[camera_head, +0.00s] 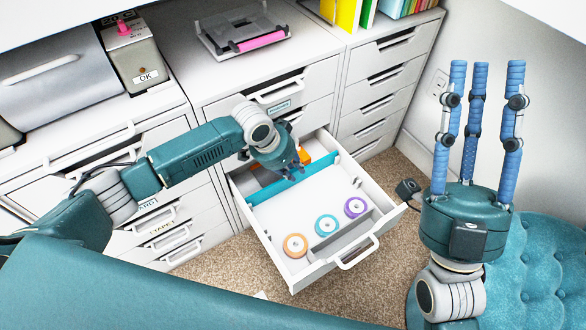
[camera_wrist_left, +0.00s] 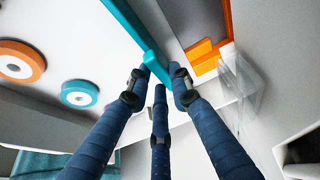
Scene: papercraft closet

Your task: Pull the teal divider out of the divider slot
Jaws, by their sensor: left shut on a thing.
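The teal divider (camera_head: 317,187) stands across the open white drawer (camera_head: 292,266) toward its back, with its ends close to the drawer's side walls. I cannot tell whether the divider's lower edge sits in the slot, which is hidden. My right gripper (camera_head: 478,135) is raised at the right, its blue fingers pointing up, spread apart and empty.
Orange (camera_head: 295,245), teal (camera_head: 326,225) and purple (camera_head: 355,207) tape rolls lie in the drawer's front part. An orange item (camera_head: 304,157) is behind the divider. A teal tufted seat (camera_head: 545,270) stands at the right. Carpet (camera_head: 385,235) lies bare beside the drawer.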

